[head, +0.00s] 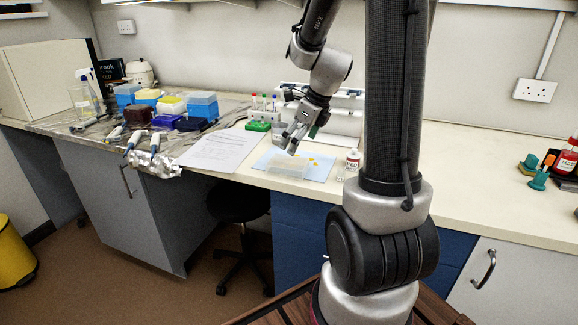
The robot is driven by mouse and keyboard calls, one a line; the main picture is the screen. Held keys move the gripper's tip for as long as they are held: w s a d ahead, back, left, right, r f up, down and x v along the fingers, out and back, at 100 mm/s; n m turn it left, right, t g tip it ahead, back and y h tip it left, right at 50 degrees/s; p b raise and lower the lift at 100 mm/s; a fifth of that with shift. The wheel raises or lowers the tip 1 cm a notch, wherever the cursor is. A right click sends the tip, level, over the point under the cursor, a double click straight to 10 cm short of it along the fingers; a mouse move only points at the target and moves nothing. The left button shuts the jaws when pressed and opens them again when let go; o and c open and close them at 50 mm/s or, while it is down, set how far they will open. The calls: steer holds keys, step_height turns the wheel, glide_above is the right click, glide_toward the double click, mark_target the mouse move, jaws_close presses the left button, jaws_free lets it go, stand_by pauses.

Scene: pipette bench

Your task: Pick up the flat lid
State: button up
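A pale, flat, see-through piece (286,166), which may be the flat lid or a shallow tray, lies on a light blue mat (322,172) on the bench. It is small and its edges are hard to make out. My gripper (289,145) hangs just above it, pointing down. Its two fingers look apart, with nothing seen between them. The gap between the fingertips and the pale piece is too small to judge in this view.
Small yellow bits (312,162) lie on the mat.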

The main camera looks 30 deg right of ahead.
mark_target(289, 157)
steer(key=x, duration=0.8)
steer(key=shift+w, duration=0.15)
steer(key=c, duration=0.8)
steer(key=shift+o, duration=0.2)
